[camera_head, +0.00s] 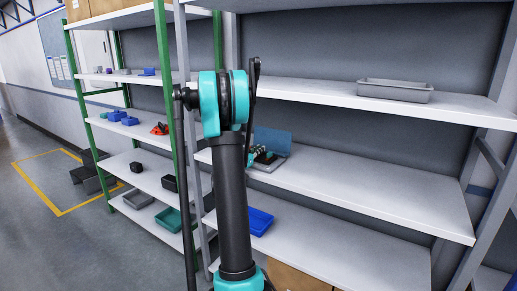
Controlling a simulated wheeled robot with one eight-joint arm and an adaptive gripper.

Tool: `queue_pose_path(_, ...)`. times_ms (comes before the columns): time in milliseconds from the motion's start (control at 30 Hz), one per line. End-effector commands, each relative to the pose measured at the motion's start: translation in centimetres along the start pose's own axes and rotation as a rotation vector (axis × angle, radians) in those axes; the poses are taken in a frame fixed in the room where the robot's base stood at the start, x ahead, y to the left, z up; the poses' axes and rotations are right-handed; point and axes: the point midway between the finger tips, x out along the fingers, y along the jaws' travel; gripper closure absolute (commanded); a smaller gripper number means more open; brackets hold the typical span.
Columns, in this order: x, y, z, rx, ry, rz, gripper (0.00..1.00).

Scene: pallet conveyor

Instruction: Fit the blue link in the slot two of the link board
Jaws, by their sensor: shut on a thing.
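The end of my arm with my gripper (263,157) shows small and dark with teal parts, just right of my upright arm, over the middle shelf of the grey rack. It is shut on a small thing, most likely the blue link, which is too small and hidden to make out. A blue-grey upright panel with a grey base (272,139) stands on that shelf right behind and beside my gripper; it seems to be the link board. Its slots cannot be told apart. My arm hides its left part.
A grey tray (394,91) sits on the upper shelf at right. A blue tray (260,221) lies on the lower shelf. A green-framed rack (165,75) at left holds blue bins (130,121), an orange item (160,129) and a teal tray (169,219). The middle shelf's right side is clear.

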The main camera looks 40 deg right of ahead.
Motion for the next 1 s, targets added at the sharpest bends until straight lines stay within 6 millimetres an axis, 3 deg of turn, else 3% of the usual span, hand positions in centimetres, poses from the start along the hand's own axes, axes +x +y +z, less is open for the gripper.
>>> queue_pose_path(267, 0.0, 0.0, 0.2, 0.0, 0.0, 0.0, 1.0)
queue_pose_path(300, 0.0, 0.0, 0.2, 0.0, 0.0, 0.0, 0.87)
queue_pose_path(500, 0.0, 0.0, 0.1, 0.0, 0.0, 0.0, 0.64)
queue_pose_path(833, -0.3, 0.0, 0.1, 0.0, 0.0, -0.001, 0.64)
queue_pose_path(1000, -2.3, -0.1, 0.1, 0.0, 0.0, -0.003, 0.64)
